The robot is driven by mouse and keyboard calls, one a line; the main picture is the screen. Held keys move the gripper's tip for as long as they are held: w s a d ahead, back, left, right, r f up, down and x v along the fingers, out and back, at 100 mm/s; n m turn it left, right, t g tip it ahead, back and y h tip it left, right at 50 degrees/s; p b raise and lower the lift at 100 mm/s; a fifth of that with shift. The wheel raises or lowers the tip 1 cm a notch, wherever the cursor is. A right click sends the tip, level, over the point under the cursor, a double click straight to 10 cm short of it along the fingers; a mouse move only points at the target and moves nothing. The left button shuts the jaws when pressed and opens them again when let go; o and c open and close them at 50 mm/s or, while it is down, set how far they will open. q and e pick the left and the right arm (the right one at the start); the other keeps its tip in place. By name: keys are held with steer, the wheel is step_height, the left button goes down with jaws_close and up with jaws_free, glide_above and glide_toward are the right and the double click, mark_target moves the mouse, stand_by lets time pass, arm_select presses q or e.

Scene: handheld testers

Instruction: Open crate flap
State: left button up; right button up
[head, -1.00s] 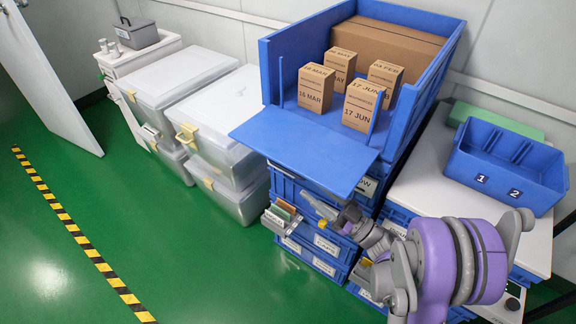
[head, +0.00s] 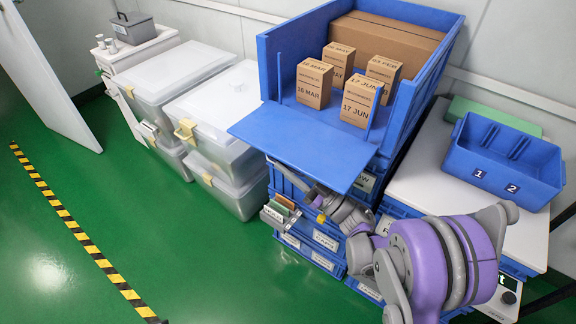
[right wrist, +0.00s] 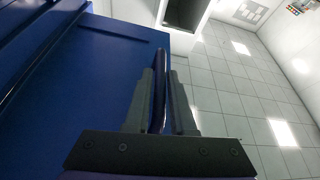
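The blue crate flap (head: 290,147) is folded outward, roughly level, at the front of the big blue crate (head: 405,118) in the head view. My right gripper (head: 316,192) reaches up from below at the flap's front edge, and the flap partly hides its tips. In the right wrist view, my right gripper (right wrist: 161,95) has its fingers close together, one on each side of a thin dark blue strip that appears to be the edge of the flap. A broad blue surface (right wrist: 85,80) fills the left of that view. My left gripper is not in view.
Several brown boxes (head: 314,84) stand inside the crate. Stacked blue bins lie below it. Clear lidded bins (head: 215,115) stand to its left. A blue divided tray (head: 505,160) sits on a white surface at right. The green floor (head: 60,240) is clear at left.

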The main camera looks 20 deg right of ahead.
jaws_close()
stand_by(1.1)
